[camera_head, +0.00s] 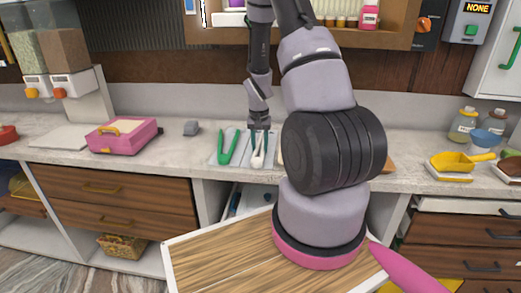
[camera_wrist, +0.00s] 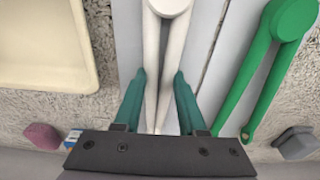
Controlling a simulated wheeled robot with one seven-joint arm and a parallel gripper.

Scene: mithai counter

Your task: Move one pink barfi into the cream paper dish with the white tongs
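The white tongs (camera_wrist: 151,50) lie in a pale tray slot, with their joined end at the top of the wrist view. They also show in the head view (camera_head: 257,160) below my gripper (camera_head: 259,148). In the wrist view the teal fingers of my gripper (camera_wrist: 160,76) are apart, one on each side of the tongs' arms, with narrow gaps visible. A cream, shallow, dish-like thing (camera_wrist: 45,85) is partly in view at upper left. A pink block (camera_wrist: 42,136), perhaps a barfi, lies near the left edge. My arm hides part of the counter in the head view.
Green tongs (camera_wrist: 262,75) lie beside the white ones, also visible in the head view (camera_head: 228,146). A grey block (camera_head: 191,128) and a pink box (camera_head: 122,135) stand to the left. A yellow scoop (camera_head: 455,161) lies at right. Counter between box and tongs is mostly clear.

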